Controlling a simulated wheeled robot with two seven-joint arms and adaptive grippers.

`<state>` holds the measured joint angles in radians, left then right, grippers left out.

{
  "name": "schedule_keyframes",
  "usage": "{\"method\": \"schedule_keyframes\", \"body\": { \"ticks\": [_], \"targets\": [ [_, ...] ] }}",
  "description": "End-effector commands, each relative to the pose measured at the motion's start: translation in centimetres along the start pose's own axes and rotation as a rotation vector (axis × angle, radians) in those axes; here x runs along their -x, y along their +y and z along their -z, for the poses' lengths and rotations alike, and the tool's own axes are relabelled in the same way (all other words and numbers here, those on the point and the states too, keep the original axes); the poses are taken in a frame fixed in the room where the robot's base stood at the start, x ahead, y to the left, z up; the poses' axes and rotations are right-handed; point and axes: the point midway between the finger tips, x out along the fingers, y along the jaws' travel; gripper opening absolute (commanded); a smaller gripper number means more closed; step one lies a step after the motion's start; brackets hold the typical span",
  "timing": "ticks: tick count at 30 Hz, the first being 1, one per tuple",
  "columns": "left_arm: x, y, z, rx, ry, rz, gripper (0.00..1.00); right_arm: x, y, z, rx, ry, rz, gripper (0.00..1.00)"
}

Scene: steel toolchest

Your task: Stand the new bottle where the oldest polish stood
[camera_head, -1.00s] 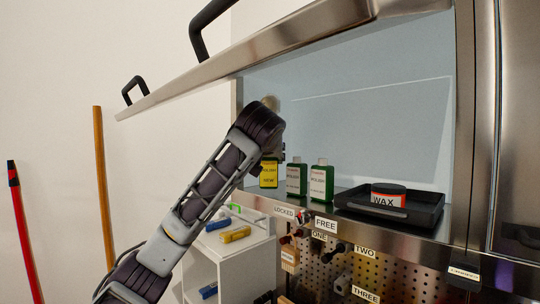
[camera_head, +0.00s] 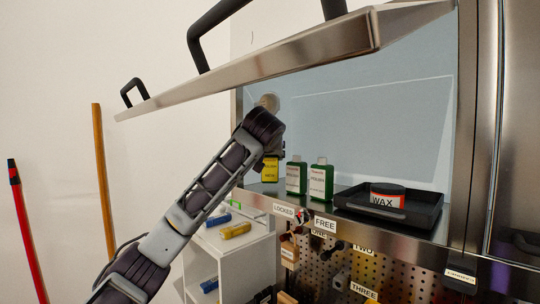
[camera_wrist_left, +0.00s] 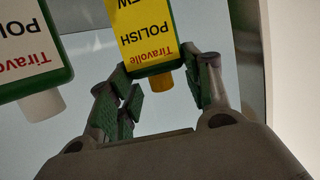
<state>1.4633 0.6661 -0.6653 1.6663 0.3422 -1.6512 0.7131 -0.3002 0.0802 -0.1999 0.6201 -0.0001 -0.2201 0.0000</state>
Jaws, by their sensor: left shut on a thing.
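The new bottle, with a yellow "POLISH NEW" label (camera_head: 270,171), is at the left end of the steel shelf inside the chest. The left wrist view shows its label (camera_wrist_left: 147,28) and yellow cap (camera_wrist_left: 162,80). My left gripper (camera_wrist_left: 158,72) is shut on it from above, fingers on either side; my wrist hides the fingers in the head view. I cannot tell whether its base touches the shelf. Two green polish bottles with white labels, a middle one (camera_head: 296,178) and a right one (camera_head: 319,180), stand upright to its right.
A black tray (camera_head: 428,214) holding a wax tin (camera_head: 387,196) sits right of the bottles. The raised lid (camera_head: 290,58) hangs above my arm. "LOCKED" (camera_head: 283,210) and "FREE" (camera_head: 325,224) tags mark the shelf front. A white cart (camera_head: 232,250) stands below left.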

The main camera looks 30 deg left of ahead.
Motion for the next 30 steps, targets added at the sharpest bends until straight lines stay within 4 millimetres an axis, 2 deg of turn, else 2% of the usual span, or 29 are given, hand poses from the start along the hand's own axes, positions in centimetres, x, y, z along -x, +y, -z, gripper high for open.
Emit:
{"method": "schedule_keyframes", "body": {
  "ticks": [6, 15, 29, 30],
  "targets": [
    [-1.6, -0.1, 0.6, 0.0, 0.001, 0.001, 0.03, 0.8, 0.0, 0.1, 0.0, 0.0, 0.0, 0.4],
    [-1.9, 0.0, -0.8, 0.0, 0.001, 0.0, 0.03, 1.0, 0.0, 0.1, 0.0, 0.0, 0.0, 0.4],
    [-2.0, 0.0, -1.2, 0.0, 0.001, 0.0, 0.03, 0.8, 0.0, 0.1, 0.0, 0.0, 0.0, 0.4],
    [-2.0, 0.0, -1.3, 0.0, 0.0, 0.0, 0.52, 0.8, 0.0, 0.1, 0.0, 0.0, 0.0, 0.4]
  ]
}}
